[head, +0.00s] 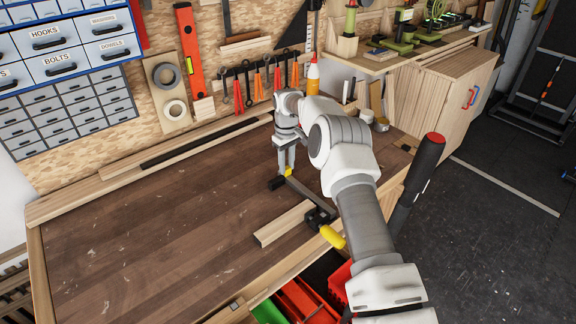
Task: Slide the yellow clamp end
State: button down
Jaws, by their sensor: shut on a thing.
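A bar clamp lies at the right front of the workbench (150,230). Its dark bar (306,193) runs from a far end to a near end with a black jaw (318,216) and a yellow handle (332,237) at the bench's front edge. The far end has a small yellow clamp end (288,172) and a black pad (276,184). My gripper (287,166) points down over this far end and is shut on the yellow clamp end. The fingertips are small in view, and the exact contact is hard to make out.
A pale wood block (283,223) lies left of the clamp's near end. A wood strip and a black strip (198,143) lie along the back. Red bins (304,301) are below the front edge. The left of the bench is clear.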

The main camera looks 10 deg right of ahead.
jog(key=c, duration=0.6)
grip_release()
jog(key=shift+r, duration=0.15)
notch_tip(320, 180, up, 17)
jog(key=p, duration=0.1)
jog(key=shift+r, duration=0.1)
